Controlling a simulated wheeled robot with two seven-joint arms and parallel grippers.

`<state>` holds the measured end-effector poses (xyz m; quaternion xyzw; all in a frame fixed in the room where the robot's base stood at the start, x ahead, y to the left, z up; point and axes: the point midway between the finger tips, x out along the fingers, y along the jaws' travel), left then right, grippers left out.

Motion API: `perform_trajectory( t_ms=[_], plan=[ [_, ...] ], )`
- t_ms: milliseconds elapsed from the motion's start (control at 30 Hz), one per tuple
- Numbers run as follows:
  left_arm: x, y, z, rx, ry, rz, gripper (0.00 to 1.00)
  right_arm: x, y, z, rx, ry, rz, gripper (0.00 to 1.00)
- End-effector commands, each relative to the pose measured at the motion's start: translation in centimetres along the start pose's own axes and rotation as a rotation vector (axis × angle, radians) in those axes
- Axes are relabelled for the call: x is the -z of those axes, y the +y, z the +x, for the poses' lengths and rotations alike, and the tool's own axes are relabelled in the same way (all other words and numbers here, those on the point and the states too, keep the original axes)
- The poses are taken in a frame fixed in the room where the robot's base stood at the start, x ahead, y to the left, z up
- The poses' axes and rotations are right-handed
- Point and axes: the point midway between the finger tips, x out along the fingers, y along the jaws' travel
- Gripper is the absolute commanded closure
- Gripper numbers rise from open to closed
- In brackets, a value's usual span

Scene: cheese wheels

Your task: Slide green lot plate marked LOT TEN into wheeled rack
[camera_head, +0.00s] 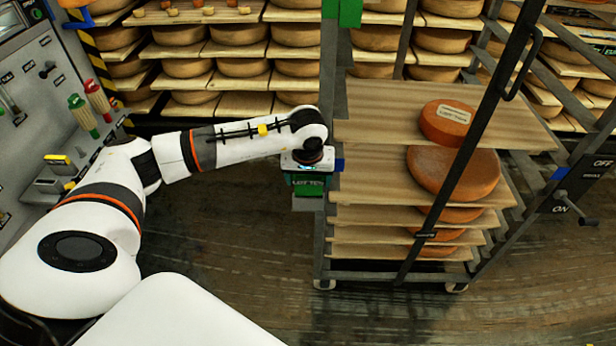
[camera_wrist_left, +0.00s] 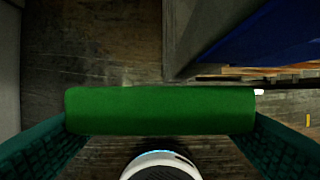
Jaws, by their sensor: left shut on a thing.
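In the left wrist view the plate (camera_wrist_left: 160,110) lies crosswise between the two dark teal fingers. The wheeled rack (camera_head: 328,240) stands at the right with wooden shelves carrying orange cheese wheels. The gripper and plate are at the rack's left front post, beside a small grey bracket (camera_head: 307,203) just below the plate. I cannot tell whether plate and bracket touch. My right gripper is not in view.
A blue piece (camera_wrist_left: 270,35) and a grey post show close to the plate at upper right in the wrist view. A grey panel (camera_head: 50,90) with red and green handles stands at left. Shelves of cheese wheels (camera_head: 240,67) line the back. The floor (camera_head: 230,240) is clear.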

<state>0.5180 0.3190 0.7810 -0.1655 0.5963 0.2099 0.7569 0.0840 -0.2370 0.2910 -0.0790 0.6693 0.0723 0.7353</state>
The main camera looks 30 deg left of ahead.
Motion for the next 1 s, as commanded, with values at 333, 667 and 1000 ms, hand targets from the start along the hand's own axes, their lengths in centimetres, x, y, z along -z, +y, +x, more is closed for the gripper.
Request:
perform_trajectory(
  t_ms=[333, 667, 1000],
  plan=[
    [0.0, -0.1, 0.2, 0.000, 0.000, 0.000, 0.65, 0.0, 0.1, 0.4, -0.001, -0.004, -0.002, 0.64],
    [0.2, -0.1, 0.8, 0.000, 0.000, 0.000, 0.65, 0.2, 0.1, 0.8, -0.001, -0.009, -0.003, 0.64],
    [0.4, 0.0, 1.4, -0.002, 0.001, 0.000, 0.04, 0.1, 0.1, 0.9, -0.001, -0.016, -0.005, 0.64]
  ],
)
